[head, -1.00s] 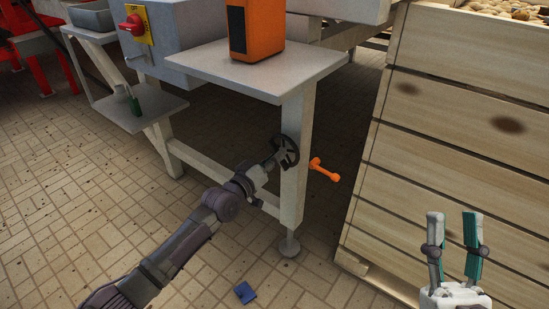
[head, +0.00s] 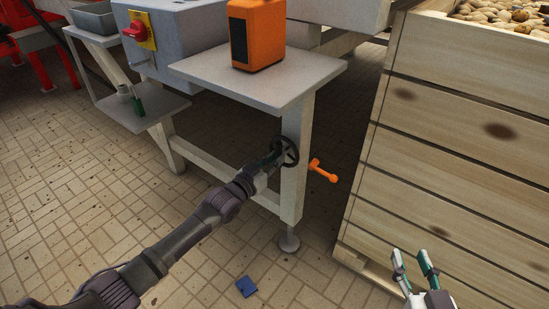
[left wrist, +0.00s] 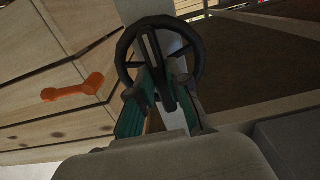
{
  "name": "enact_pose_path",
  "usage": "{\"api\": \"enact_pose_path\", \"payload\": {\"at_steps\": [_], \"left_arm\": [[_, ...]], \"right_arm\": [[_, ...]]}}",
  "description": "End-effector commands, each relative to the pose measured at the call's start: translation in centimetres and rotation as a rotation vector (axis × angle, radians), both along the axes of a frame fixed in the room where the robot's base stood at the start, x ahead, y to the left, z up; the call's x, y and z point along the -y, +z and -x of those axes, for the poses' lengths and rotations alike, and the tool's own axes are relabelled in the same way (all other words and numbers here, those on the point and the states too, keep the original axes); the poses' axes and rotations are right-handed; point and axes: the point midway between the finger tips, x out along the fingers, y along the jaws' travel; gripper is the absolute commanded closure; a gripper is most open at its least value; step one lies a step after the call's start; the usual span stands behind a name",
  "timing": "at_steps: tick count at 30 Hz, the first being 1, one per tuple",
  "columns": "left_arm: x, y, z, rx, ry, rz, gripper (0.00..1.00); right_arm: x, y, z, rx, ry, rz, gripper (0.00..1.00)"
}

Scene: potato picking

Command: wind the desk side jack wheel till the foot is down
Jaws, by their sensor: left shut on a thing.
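The dark jack wheel (head: 293,146) sits on the near leg of the grey desk (head: 300,92), facing left. My left gripper (head: 272,164) is at the wheel, reaching from the left. In the left wrist view, its green-padded fingers (left wrist: 160,100) are shut on the lower part of the wheel (left wrist: 121,55), around a spoke or rim; which one is unclear. The round foot (head: 289,242) is under that leg, close to the floor; I cannot tell whether it touches. My right gripper (head: 412,258) is open and empty at the lower right.
An orange crank handle (head: 322,171) sticks out right of the leg. A large wooden crate (head: 445,165) of potatoes fills the right side. An orange box (head: 256,35) stands on the desk. A blue piece (head: 247,287) lies on the tiled floor.

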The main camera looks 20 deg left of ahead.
Motion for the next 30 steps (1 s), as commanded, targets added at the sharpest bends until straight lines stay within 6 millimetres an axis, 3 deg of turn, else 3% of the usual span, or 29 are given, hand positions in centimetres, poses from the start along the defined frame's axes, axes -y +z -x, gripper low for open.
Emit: {"api": "enact_pose_path", "payload": {"at_steps": [15, 16, 20, 30], "left_arm": [[0.02, -0.26, 0.08, 0.003, 0.0, -0.021, 1.0], [0.02, -0.26, 0.08, 0.003, 0.0, -0.021, 0.82], [0.02, -0.21, 0.07, 0.004, 0.0, -0.021, 0.6], [-0.07, -0.11, 0.21, 0.006, 0.0, -0.02, 0.58]], "right_arm": [[0.15, -0.63, 0.17, -0.035, -0.003, 0.008, 0.6], [0.15, -0.63, 0.17, -0.035, -0.003, 0.008, 0.6], [0.15, -0.62, 0.17, -0.035, -0.003, 0.008, 0.6], [0.08, -0.53, 0.16, -0.031, 0.0, 0.007, 0.6]]}}
